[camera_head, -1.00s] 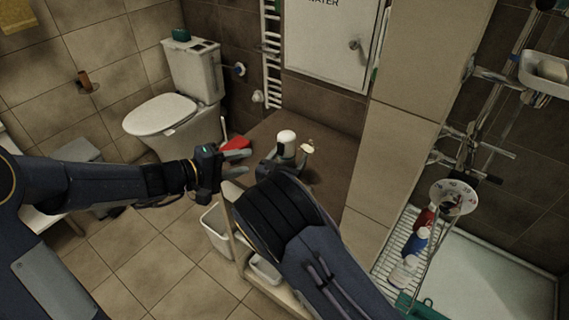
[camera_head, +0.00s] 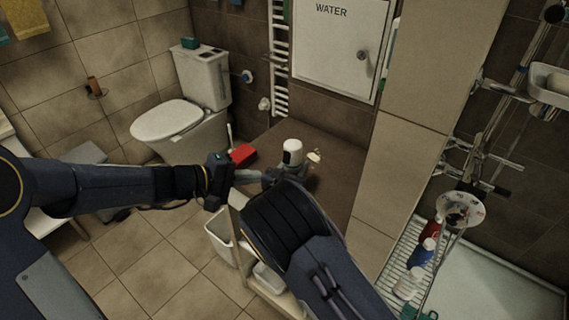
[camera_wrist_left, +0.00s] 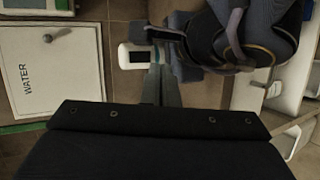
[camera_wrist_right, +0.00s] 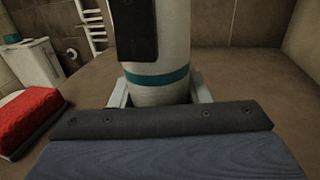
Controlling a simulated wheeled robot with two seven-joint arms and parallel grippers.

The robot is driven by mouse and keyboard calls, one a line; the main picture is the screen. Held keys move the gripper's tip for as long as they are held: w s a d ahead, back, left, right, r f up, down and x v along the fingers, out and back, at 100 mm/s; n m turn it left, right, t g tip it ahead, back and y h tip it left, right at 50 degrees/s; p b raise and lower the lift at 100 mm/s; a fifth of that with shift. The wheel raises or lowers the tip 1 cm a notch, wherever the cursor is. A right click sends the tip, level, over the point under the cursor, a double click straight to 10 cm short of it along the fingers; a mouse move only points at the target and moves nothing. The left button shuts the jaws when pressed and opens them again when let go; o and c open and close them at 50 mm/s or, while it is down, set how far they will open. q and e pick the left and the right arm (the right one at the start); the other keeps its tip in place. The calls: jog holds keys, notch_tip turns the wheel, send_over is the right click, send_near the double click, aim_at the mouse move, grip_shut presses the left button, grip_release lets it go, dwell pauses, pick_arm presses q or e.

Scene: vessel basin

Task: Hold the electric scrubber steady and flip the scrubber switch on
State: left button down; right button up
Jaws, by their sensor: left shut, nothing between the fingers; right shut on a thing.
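The electric scrubber (camera_head: 292,152) is a white upright cylinder with a dark panel, standing on the brown counter. In the right wrist view the scrubber (camera_wrist_right: 158,92) shows a teal band and a black panel. My right gripper (camera_wrist_right: 160,92) is shut on its lower body, one finger on each side. My left gripper (camera_head: 262,176) is shut and empty, its fingertips just left of the scrubber. In the left wrist view the fingertips (camera_wrist_left: 159,74) are close beside the scrubber (camera_wrist_left: 133,56); I cannot tell whether they touch it. The switch itself is not distinct.
A toilet (camera_head: 180,120) stands behind at left. A tiled wall column (camera_head: 400,140) and shower bottles (camera_head: 420,252) are at right.

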aim_at(286, 158)
pick_arm(q)
jog(key=s+r+n+y, duration=0.3)
jog(key=r+y, duration=0.3)
jog(key=shift+s+r+n, duration=0.15)
jog(key=shift+r+n, duration=0.1)
jog(key=shift+n, duration=0.05)
jog(key=shift+w+d+r+x, duration=0.15)
jog(key=shift+w+r+x, duration=0.15)
jog(key=shift+x, duration=1.9)
jog(key=shift+w+d+r+x, duration=0.1)
jog(key=shift+w+r+x, duration=0.15)
jog(key=shift+x, duration=1.95)
jog(key=shift+w+d+r+x, duration=0.15)
jog(key=shift+w+r+x, duration=0.15)
jog(key=shift+x, duration=1.9)
